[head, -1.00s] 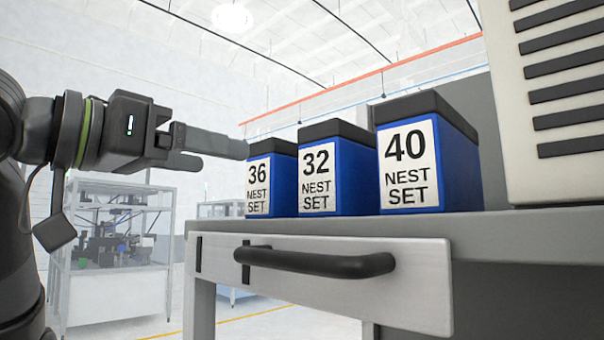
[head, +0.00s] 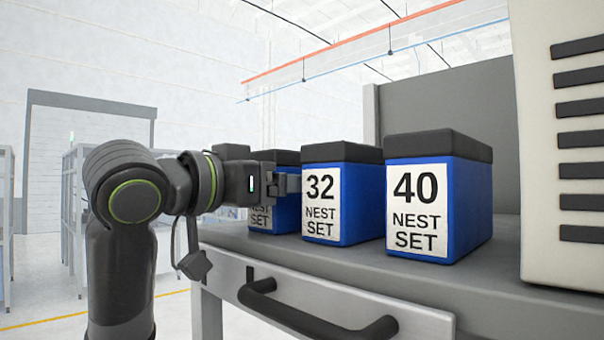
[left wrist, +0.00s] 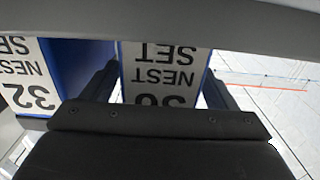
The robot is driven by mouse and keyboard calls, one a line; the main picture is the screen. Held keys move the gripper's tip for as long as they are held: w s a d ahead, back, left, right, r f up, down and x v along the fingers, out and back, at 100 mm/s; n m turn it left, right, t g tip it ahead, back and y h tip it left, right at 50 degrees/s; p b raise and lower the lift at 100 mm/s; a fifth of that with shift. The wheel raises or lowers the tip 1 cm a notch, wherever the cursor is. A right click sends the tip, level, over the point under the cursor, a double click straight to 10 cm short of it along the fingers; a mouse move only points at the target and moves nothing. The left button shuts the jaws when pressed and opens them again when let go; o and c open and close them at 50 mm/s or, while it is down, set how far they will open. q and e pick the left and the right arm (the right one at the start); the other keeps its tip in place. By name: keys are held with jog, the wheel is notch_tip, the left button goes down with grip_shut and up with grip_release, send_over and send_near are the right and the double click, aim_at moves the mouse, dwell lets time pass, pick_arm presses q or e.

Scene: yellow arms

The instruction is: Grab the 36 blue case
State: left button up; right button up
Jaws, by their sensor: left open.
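The 36 blue case (head: 287,214) has a dark lid and stands at the left end of a row on the grey bench. In the head view my left gripper (head: 290,183) is in front of it and hides its number and part of its lid. In the left wrist view the picture is upside down. The 36 case's white label (left wrist: 165,58) lies between the two open fingers of my left gripper (left wrist: 158,88), one on each side. I cannot tell whether either finger touches the case. My right gripper is not in view.
The 32 case (head: 372,195) stands close to the right of the 36 case, with the 40 case (head: 470,200) beyond it. A white slotted unit (head: 540,200) stands at the right. A drawer with a black handle (head: 320,318) is below the bench top (head: 400,270).

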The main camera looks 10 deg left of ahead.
pick_arm(q)
jog(key=shift+p+x, duration=0.3)
jog(key=shift+x, duration=0.6)
jog(key=shift+s, duration=0.1)
jog(key=shift+c, duration=0.9)
jog(key=c, duration=1.2)
